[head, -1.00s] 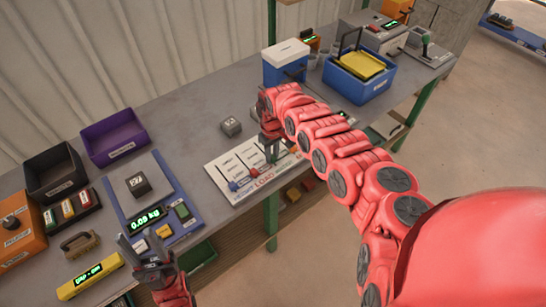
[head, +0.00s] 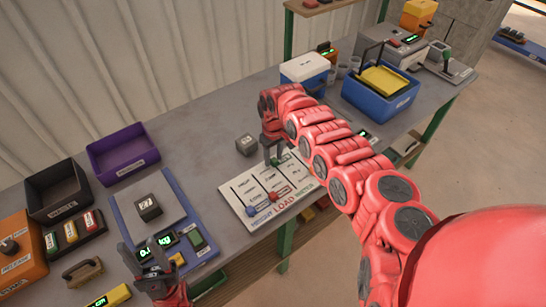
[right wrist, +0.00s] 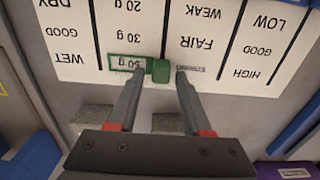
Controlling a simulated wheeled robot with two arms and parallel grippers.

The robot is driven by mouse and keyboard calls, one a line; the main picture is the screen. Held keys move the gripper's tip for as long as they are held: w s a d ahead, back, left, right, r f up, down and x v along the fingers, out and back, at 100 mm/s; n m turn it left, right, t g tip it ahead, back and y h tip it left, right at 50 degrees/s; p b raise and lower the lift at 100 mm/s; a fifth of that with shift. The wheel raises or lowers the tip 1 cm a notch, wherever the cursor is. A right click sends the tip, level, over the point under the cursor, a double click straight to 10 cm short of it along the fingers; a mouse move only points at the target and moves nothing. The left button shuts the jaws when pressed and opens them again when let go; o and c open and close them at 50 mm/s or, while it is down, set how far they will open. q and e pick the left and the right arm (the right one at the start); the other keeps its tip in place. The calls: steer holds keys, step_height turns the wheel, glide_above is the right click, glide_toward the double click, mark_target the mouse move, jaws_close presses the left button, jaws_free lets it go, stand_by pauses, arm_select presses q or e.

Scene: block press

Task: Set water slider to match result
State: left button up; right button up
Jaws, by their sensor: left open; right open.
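The white slider board (head: 238,187) lies on the bench with blue (head: 251,211), red (head: 273,197) and green sliders. The green slider knob (right wrist: 161,70) shows in the right wrist view, beside a green-framed value in the row that also holds WET. My right gripper (right wrist: 160,76) is open, with one finger on each side of this knob; whether they touch it is unclear. My left gripper (head: 144,252) is open and empty near the scale's front.
A grey block (head: 148,208) stands on the blue-framed scale (head: 122,206), whose green display is partly hidden. Another grey block (head: 246,145) sits behind the board. Black (head: 55,188) and purple (head: 122,155) bins stand left, a blue bin (head: 385,100) right.

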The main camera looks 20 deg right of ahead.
mark_target(273, 159)
steer(key=shift+o, duration=0.2)
step_height(273, 159, up, 17)
steer(key=b, duration=0.5)
steer(key=shift+r, duration=0.2)
